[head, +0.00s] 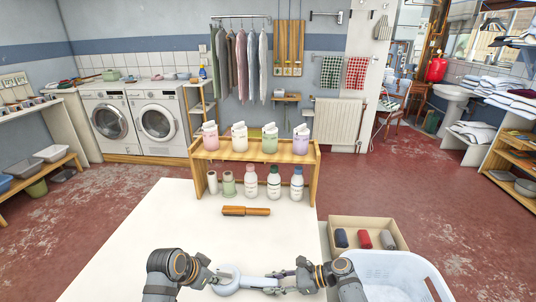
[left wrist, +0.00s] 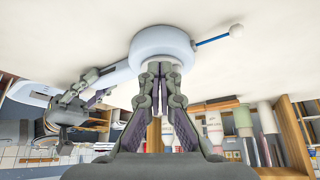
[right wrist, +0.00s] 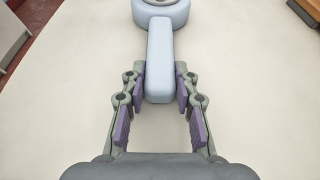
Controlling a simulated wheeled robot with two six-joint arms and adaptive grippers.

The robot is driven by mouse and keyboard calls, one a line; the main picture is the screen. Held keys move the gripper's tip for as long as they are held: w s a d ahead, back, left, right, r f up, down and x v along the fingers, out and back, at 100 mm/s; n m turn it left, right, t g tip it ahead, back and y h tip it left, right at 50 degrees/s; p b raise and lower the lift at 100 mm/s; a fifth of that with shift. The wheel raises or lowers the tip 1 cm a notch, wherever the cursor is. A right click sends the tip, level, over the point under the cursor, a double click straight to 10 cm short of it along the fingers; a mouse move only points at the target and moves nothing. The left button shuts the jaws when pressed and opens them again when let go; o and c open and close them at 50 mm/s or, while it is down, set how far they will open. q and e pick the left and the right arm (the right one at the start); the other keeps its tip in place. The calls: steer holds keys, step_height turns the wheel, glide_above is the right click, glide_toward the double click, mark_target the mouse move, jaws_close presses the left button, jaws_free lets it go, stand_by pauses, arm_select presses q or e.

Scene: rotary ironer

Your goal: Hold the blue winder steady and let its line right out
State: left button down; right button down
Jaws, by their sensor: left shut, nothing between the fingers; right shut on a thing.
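The pale blue winder (head: 227,271) lies at the table's near edge, with a round drum and a straight handle. My right gripper (right wrist: 160,88) is shut on the handle (right wrist: 160,50). The drum (right wrist: 160,14) shows beyond it. My left gripper (left wrist: 163,72) is shut and empty, its fingertips right at the drum (left wrist: 160,42); I cannot tell whether they touch. In the left wrist view a short blue line (left wrist: 212,40) comes out of the drum and ends in a white ball (left wrist: 236,31).
A wooden brush-like tool (head: 246,211) lies on the white table (head: 165,215). Behind it stands a wooden shelf (head: 255,156) with bottles and pouches. A pale blue basket (head: 390,262) and a box of rolled cloths (head: 395,229) stand at right. The table's left part is clear.

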arm_select(q)
steer(key=shift+s+d, duration=0.2)
steer(key=shift+d, duration=0.25)
steer(key=shift+s, duration=0.1)
steer(key=shift+s, duration=0.3)
step_height(320, 180, up, 6)
stand_by(0.7)
steer(key=shift+a, duration=0.1)
